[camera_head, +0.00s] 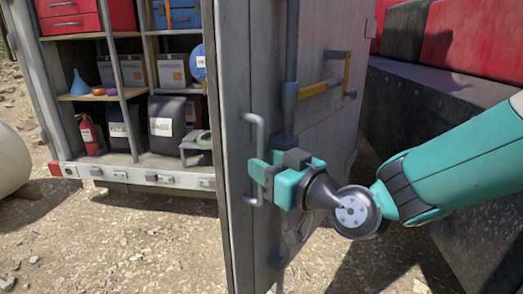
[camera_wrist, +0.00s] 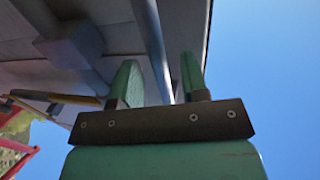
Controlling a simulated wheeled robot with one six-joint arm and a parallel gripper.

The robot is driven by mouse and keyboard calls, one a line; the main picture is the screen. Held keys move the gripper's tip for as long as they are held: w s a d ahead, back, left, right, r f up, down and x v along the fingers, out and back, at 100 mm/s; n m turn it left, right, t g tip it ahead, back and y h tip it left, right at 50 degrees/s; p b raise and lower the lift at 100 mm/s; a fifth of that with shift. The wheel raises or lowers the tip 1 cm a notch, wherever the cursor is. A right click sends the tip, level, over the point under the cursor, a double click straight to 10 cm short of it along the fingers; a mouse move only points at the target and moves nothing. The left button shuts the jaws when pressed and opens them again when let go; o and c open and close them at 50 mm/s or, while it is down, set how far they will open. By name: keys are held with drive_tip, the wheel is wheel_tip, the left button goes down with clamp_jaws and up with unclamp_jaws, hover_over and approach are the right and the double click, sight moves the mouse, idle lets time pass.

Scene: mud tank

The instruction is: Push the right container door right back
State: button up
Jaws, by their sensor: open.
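The right container door (camera_head: 330,120) is a grey metal panel standing swung out from the container, with its edge toward me. A vertical grey pull handle (camera_head: 257,135) is fixed near that edge. My gripper (camera_head: 257,172) is at the handle, its green fingers on either side of the bar and not closed. In the wrist view my gripper's fingers (camera_wrist: 158,88) stand apart with the grey bar (camera_wrist: 152,45) running between them. The door's underside-looking face (camera_wrist: 90,25) fills the upper left there. Whether a finger touches the bar I cannot tell.
The open container (camera_head: 140,170) on the left holds shelves, red drawers (camera_head: 70,17), a fire extinguisher (camera_head: 87,135) and dark bins. A dark and red structure (camera_head: 440,70) stands right of the door. Gravel ground (camera_head: 140,240) in front is free.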

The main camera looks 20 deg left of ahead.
drive_tip(key=shift+x, duration=0.9)
drive_tip(key=shift+c, duration=0.2)
